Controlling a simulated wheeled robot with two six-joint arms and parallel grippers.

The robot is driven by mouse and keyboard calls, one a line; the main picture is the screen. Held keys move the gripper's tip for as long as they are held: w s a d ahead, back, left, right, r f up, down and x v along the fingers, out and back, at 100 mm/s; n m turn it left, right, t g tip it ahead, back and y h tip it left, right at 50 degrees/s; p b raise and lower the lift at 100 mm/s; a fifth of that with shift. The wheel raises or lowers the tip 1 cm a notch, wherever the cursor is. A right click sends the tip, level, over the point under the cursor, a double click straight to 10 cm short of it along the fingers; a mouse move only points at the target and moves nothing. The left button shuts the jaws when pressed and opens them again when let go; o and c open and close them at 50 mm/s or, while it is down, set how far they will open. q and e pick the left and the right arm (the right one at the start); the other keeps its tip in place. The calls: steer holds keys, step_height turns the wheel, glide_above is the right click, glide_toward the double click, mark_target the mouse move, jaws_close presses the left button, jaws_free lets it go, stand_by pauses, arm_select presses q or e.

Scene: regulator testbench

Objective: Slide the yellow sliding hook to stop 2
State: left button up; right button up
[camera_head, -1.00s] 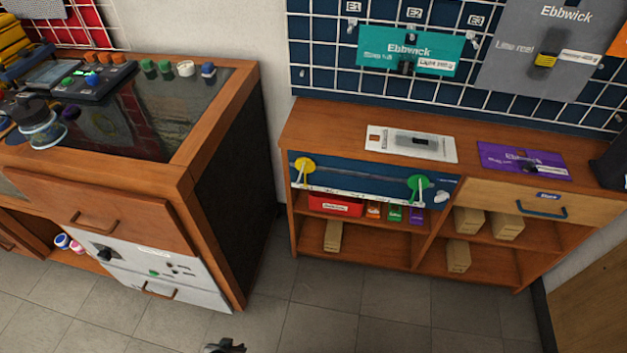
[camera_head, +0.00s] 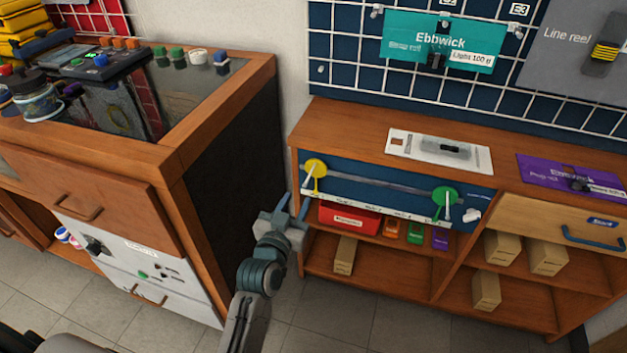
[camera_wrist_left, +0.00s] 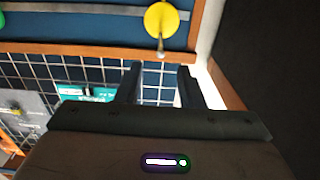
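The yellow sliding hook (camera_head: 315,172) is a round disc with a pale peg, at the left end of a rail on the blue front panel (camera_head: 380,197) of the right-hand cabinet. It also shows in the left wrist view (camera_wrist_left: 160,19), at the top, beyond my fingers. A green sliding hook (camera_head: 445,200) sits farther right on the same rail. The stop labels on the pale strip below are too small to read. My left gripper (camera_head: 292,207) is open and empty, just left of and below the yellow hook, apart from it. Its fingers (camera_wrist_left: 158,84) stand apart in the wrist view. My right gripper is out of view.
A red box (camera_head: 348,218) and small coloured boxes stand on the shelf under the panel. A white card (camera_head: 405,143) lies on the cabinet top. The wooden bench (camera_head: 170,165) stands at the left, with a floor gap between.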

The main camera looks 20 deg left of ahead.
mark_target(304, 185)
arm_select(q)
steer(key=w, duration=0.9)
steer(key=shift+w+d, duration=0.1)
steer(key=shift+w, duration=0.25)
jaws_close()
